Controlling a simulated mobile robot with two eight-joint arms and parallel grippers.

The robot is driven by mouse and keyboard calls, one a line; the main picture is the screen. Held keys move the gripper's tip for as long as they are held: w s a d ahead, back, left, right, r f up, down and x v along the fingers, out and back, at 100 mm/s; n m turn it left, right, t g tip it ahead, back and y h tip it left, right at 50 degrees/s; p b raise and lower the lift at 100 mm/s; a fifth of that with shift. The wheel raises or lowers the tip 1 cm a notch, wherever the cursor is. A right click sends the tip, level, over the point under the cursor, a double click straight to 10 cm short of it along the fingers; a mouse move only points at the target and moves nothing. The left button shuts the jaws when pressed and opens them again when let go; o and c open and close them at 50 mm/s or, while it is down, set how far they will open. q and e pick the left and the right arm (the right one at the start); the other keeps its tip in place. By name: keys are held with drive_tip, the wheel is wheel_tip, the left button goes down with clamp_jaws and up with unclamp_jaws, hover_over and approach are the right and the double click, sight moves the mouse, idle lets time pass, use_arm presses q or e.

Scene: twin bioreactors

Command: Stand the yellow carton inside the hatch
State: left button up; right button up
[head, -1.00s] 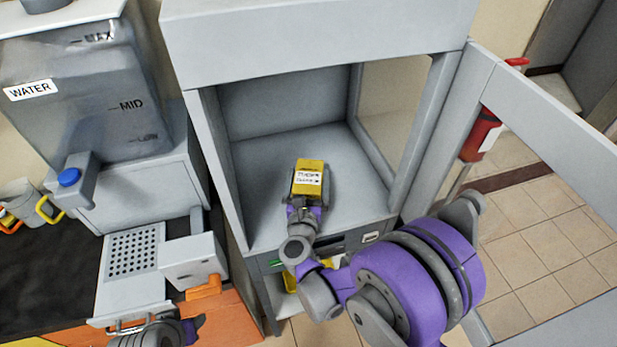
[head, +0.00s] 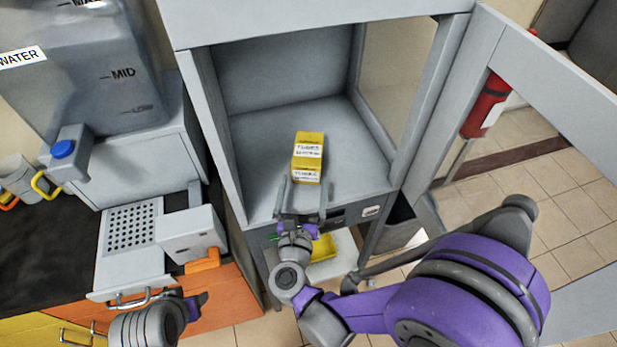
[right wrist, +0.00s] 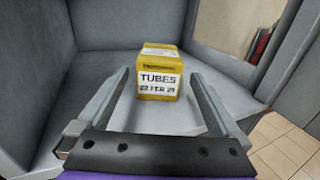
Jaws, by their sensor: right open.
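The yellow carton (head: 308,157) stands on the floor of the open hatch (head: 255,185), a grey box-like chamber. Its white label reads TUBES, and it also shows in the right wrist view (right wrist: 160,75). My right gripper (head: 303,188) is open and empty at the front of the hatch, with its fingers pointing inward at the carton. In the right wrist view the fingers (right wrist: 165,85) are apart, with the carton beyond their tips and clear of them. Part of my left arm shows at the bottom left of the head view; its jaws cannot be made out.
The hatch door (head: 440,130) stands open on the right. Another yellow item (head: 322,247) sits on a shelf below the hatch. A water tank (head: 85,75), a perforated tray (head: 132,230) and mugs (head: 30,178) are on the left. Hatch floor around the carton is clear.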

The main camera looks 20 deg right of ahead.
drive_tip(key=shift+s, duration=0.2)
drive_tip(key=shift+a+r, duration=0.1)
drive_tip(key=shift+r, duration=0.1)
drive_tip(key=w+a+r+n+t+y, duration=0.25)
drive_tip(key=r+n+y, duration=0.3)
drive_tip(key=n, duration=0.65)
drive_tip(key=s+d+f+n+g, duration=0.3)
drive_tip(key=s+n, duration=0.3)
drive_tip(key=n, duration=0.3)
drive_tip(key=s+d+f+n+g, duration=0.3)
drive_tip(key=s+f+n+g, duration=0.2)
drive_tip(key=n, duration=0.4)
drive_tip(key=s+d+f+n+g, duration=0.3)
drive_tip(key=s+n+g, duration=0.3)
drive_tip(key=s+n, duration=0.2)
drive_tip(key=shift+d+f+n+y, duration=0.4)
drive_tip(key=shift+f+n, duration=0.4)
drive_tip(key=shift+n, duration=0.3)
